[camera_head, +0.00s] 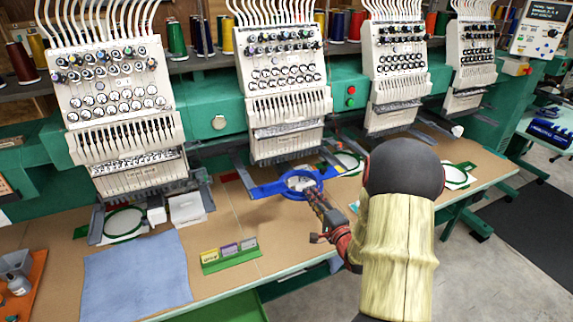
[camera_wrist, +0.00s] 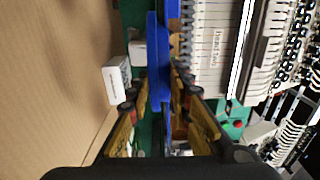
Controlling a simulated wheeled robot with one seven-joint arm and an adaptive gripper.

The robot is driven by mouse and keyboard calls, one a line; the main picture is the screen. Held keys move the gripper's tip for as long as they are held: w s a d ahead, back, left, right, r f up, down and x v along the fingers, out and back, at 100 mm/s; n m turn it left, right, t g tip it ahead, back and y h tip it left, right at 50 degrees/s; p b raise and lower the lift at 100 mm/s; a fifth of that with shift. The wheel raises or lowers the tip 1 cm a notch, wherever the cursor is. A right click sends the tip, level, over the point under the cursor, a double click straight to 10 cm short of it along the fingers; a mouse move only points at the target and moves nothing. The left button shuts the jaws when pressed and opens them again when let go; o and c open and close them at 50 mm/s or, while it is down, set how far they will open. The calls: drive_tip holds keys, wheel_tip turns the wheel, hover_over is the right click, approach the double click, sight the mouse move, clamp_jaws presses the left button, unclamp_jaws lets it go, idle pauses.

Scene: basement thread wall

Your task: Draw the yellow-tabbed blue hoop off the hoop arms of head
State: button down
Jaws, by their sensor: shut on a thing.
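The blue hoop (camera_head: 268,189) has a round ring and wide side brackets. It lies level under the second sewing head from the left (camera_head: 280,85), between dark hoop arms (camera_head: 241,172) that reach toward the front. I cannot tell whether its brackets are still seated on the arms. My gripper (camera_head: 316,193) is at the front of the ring and shut on it. In the wrist view the hoop (camera_wrist: 154,50) shows edge-on as a blue strip running between the two fingers (camera_wrist: 157,96).
Green hoops (camera_head: 124,222) sit under the neighbouring heads. White boxes (camera_head: 186,207) stand left of the blue hoop. A green holder with small cards (camera_head: 230,257) and a blue cloth (camera_head: 137,277) lie at the front. The tan tabletop (camera_head: 265,225) before the hoop is mostly clear.

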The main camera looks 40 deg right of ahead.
drive_tip(key=c, duration=1.5)
unclamp_jaws()
drive_tip(key=shift+c, duration=0.2)
drive_tip(key=v, duration=1.2)
